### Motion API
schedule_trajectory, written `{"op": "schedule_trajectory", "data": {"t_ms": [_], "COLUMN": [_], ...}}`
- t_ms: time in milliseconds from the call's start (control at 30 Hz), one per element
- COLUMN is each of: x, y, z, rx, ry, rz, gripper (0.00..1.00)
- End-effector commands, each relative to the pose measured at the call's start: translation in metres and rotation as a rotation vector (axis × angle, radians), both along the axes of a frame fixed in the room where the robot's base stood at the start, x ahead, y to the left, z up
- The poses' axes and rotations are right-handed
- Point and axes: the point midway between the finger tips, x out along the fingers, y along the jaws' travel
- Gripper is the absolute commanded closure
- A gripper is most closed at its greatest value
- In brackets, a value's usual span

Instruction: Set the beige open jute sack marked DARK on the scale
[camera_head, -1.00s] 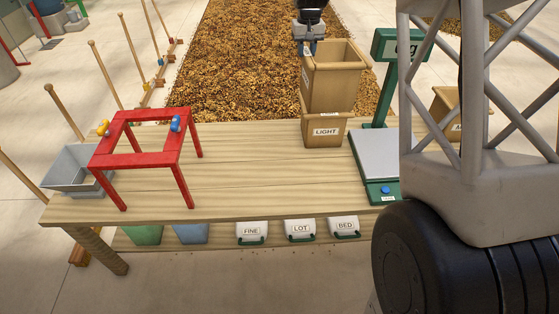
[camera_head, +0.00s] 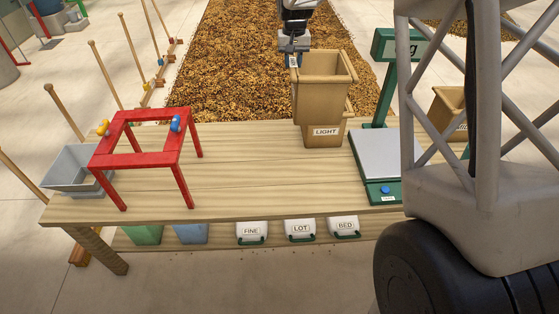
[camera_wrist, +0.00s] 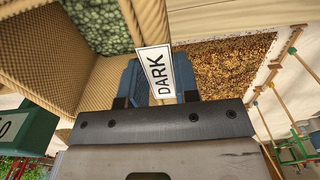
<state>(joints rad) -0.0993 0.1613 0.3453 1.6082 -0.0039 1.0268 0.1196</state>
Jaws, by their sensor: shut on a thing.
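The beige open jute sack marked DARK (camera_head: 322,95) hangs in the air in the head view, in front of the LIGHT sack's upper part. In the wrist view its woven wall (camera_wrist: 97,82), DARK tag (camera_wrist: 158,72) and greenish beans (camera_wrist: 100,22) show. My gripper (camera_head: 296,60) is shut on the sack's left rim; its blue fingers (camera_wrist: 135,82) show behind the tag. The scale (camera_head: 385,155) stands to the right of the sack, with a bare grey plate and a green post with a display. The sack's underside is hidden.
The LIGHT sack (camera_head: 322,138) stands on the wooden table (camera_head: 255,175), close left of the scale. Another beige sack (camera_head: 447,103) stands right of the scale, partly hidden. A red frame (camera_head: 145,155) and grey bin (camera_head: 75,170) stand at left. The middle of the table is clear.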

Motion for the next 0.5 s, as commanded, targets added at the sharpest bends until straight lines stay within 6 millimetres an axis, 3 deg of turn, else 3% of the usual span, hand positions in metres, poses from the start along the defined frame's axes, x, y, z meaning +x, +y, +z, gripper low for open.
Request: {"op": "schedule_trajectory", "data": {"t_ms": [500], "x": [-0.072], "y": [0.108], "z": [-0.024], "rx": [-0.005], "ry": [-0.001], "rz": [-0.02], "gripper": [1.0]}}
